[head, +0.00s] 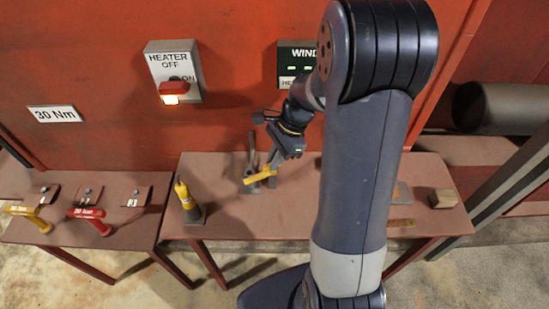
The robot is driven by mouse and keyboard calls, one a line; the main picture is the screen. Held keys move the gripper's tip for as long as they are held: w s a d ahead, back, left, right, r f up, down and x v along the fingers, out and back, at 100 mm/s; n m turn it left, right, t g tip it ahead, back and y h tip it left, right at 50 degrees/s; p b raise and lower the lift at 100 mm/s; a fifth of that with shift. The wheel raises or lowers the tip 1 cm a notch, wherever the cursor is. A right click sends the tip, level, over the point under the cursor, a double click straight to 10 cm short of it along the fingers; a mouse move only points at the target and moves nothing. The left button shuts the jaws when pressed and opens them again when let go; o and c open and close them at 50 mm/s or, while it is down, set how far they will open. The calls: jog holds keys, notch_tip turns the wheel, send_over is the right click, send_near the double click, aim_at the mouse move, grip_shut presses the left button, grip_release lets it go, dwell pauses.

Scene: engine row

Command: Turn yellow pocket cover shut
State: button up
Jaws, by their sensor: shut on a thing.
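My gripper (272,167) is above the middle table, pointing down and to the left. It is shut on a yellow bar-like piece (260,175), which lies just beside a grey upright part (252,152). I cannot tell for sure whether this yellow piece is the yellow pocket cover, or how far it is turned. The fingertips are small and partly hidden by the wrist. My arm hides part of the table to the right of the gripper.
A yellow-topped dark cone-like object (186,197) stands left on the middle table (225,222). The left table (130,232) holds a yellow-handled tool (27,213) and a red-handled tool (89,214). A wooden block (443,198) lies right. A heater switch box (173,71) is on the red wall.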

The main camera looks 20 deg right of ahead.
grip_shut()
jog(key=m, duration=0.1)
jog(key=m+t+p, duration=0.1)
jog(key=shift+s+r+m, duration=0.15)
jog(key=shift+m, duration=0.25)
jog(key=shift+m+t+p, duration=0.5)
jog(key=shift+m, duration=0.8)
jog(key=o, duration=0.6)
grip_release()
jog(key=v, duration=1)
jog(key=shift+s+d+r, duration=0.1)
jog(key=shift+r, duration=0.15)
jog(key=shift+f, duration=0.1)
